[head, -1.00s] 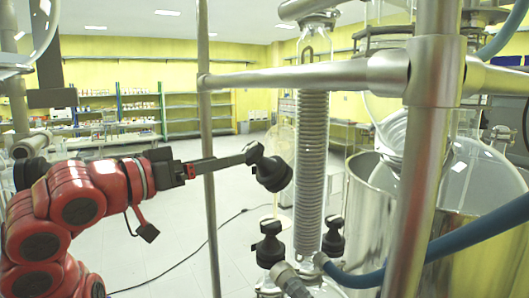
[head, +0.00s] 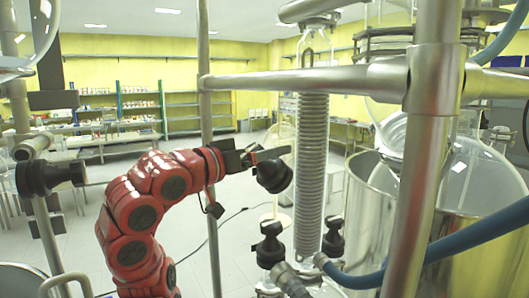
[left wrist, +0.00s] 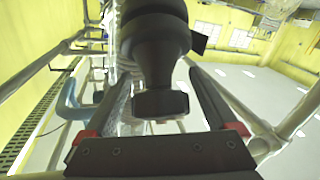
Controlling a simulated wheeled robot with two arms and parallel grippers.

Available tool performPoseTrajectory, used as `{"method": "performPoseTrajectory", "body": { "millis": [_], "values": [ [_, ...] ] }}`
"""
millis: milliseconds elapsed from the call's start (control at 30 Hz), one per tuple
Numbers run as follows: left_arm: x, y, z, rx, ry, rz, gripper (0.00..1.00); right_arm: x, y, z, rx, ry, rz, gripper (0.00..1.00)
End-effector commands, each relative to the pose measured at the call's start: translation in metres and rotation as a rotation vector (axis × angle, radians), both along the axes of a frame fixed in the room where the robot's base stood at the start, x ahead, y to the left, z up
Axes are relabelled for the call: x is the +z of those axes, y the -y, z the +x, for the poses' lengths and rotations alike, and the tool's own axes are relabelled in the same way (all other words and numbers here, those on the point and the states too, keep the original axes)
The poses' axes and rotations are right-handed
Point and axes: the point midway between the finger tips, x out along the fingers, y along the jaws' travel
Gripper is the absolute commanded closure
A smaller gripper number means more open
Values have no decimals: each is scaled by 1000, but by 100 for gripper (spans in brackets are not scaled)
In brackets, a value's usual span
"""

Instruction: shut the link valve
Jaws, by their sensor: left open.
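A black valve knob (head: 274,176) sits just left of the coiled glass column (head: 312,150) in the head view. I take it as the link valve; no label shows. My left gripper (head: 272,156) is at this knob, with a finger passing along its upper side. In the left wrist view the knob (left wrist: 155,55) lies between the two spread fingers of my left gripper (left wrist: 155,85), with a gap visible on each side of its narrow end. The knob's far side is hidden. My right gripper does not show.
Two more black knobs (head: 268,246) (head: 333,238) stand below, by the column's foot. A metal upright (head: 207,130) and crossbar (head: 300,77) frame the space around my left arm. A blue hose (head: 430,252) and steel vessel (head: 366,215) are at right.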

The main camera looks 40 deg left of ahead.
Motion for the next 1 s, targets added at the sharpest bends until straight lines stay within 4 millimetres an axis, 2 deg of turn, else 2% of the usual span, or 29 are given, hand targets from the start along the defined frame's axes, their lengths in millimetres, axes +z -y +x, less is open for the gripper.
{"method": "performPoseTrajectory", "body": {
  "millis": [100,567,1000],
  "values": [
    [0,0,0,0,0,0,10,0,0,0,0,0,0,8],
    [0,0,0,0,0,0,93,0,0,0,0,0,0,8],
    [1,1,-1,-69,17,65,94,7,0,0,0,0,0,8]
  ]
}}
